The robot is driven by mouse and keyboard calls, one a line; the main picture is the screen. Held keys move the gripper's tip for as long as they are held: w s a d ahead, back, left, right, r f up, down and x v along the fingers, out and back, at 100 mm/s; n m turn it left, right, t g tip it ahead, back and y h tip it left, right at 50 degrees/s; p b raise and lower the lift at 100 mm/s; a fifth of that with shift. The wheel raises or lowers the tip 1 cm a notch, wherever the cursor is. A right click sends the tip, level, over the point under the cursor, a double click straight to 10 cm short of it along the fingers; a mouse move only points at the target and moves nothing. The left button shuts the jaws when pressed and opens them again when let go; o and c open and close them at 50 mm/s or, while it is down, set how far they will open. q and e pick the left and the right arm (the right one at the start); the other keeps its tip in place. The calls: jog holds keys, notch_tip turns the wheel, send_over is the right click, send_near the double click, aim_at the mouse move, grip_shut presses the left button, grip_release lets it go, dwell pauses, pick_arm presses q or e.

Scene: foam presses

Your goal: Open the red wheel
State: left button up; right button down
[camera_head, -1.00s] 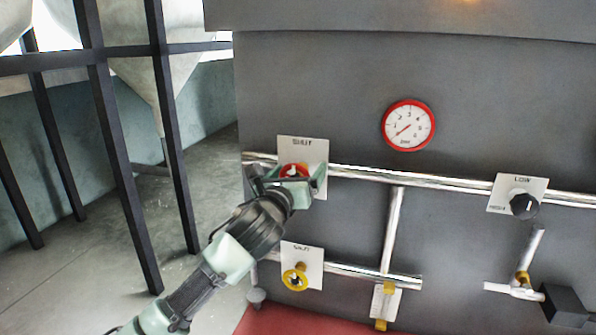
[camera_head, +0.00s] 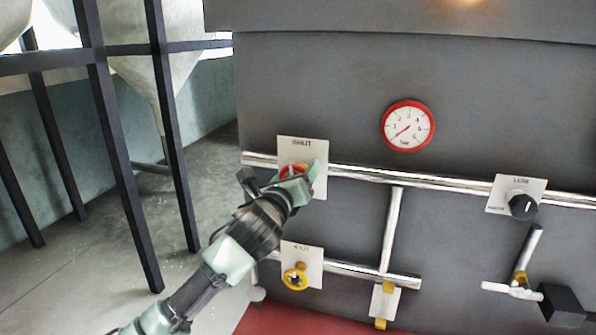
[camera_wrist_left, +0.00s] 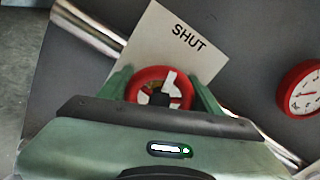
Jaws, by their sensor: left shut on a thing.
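The red wheel (camera_head: 292,170) sits on the upper pipe in front of a white plate marked SHUT (camera_head: 316,150). My left gripper (camera_head: 287,178) is shut on the wheel and hides much of it in the head view. In the left wrist view, the red wheel (camera_wrist_left: 160,84) lies between the two green fingers, one on each side of its rim. A white mark shows on the wheel's upper right part in that view. My right gripper is not in view.
A yellow wheel (camera_head: 294,277) sits on the lower pipe below. A red-rimmed gauge (camera_head: 408,125) is at upper right of the wheel. A black knob (camera_head: 523,206) is farther right. Dark posts (camera_head: 125,180) stand at left.

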pick_arm(q)
jog(key=n+p, duration=0.1)
jog(key=n, duration=0.3)
jog(key=shift+n, duration=0.4)
jog(key=n, duration=0.5)
jog(key=shift+f, duration=0.15)
jog(key=n, duration=0.5)
jog(key=shift+f+n+p, duration=0.1)
jog(key=shift+n+p, duration=0.3)
jog(key=n, duration=0.5)
jog(key=shift+f+n, duration=0.1)
jog(key=shift+n, duration=0.2)
jog(key=o, duration=1.4)
jog(key=shift+a, duration=0.1)
